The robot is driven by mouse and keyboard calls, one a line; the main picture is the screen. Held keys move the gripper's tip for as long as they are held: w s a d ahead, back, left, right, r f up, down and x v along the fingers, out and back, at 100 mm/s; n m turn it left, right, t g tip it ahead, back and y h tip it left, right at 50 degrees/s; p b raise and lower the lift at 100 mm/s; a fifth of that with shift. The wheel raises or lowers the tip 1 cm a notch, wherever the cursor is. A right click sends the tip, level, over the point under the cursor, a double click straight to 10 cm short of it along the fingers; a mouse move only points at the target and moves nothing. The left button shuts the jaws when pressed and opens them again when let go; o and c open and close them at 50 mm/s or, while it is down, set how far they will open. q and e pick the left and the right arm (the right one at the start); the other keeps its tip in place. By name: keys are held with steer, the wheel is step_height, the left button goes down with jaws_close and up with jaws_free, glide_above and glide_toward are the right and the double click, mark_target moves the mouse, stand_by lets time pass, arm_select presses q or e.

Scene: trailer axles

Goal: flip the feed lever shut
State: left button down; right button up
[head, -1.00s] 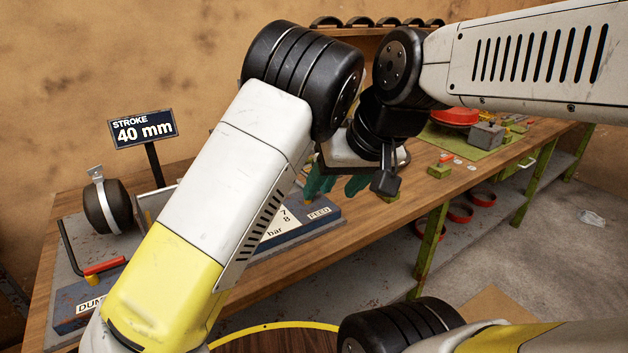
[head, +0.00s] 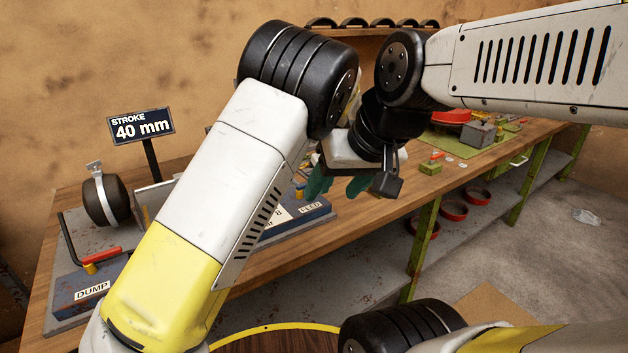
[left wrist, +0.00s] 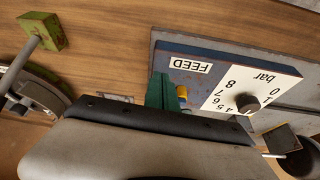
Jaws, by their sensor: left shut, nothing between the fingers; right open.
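The blue feed block with its FEED label (head: 311,206) stands on the bench in the head view, partly behind my left arm. The label also shows upside down in the left wrist view (left wrist: 190,64). My left gripper (head: 335,185) has green fingers, shut and empty, above the far side of this block. In the left wrist view its fingers (left wrist: 161,92) are beside a small yellow-orange part (left wrist: 182,92) at the block's edge. The feed lever itself is not clearly seen; the fingers and gripper body hide that area. My right gripper is not in view.
A bar dial (left wrist: 247,103) sits beside the FEED label. At the left is a DUMP block (head: 92,290) with a red-handled lever (head: 101,256) and a black cylinder (head: 106,201). A STROKE 40 mm sign (head: 141,125) stands behind. A green mat (head: 462,142) lies farther right.

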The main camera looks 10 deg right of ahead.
arm_select(q)
steer(key=shift+s+d+r, duration=0.3)
steer(key=shift+s+r, duration=0.3)
steer(key=shift+r, duration=0.5)
steer(key=v, duration=0.7)
steer(key=shift+r, duration=0.35)
steer(key=shift+s, duration=0.15)
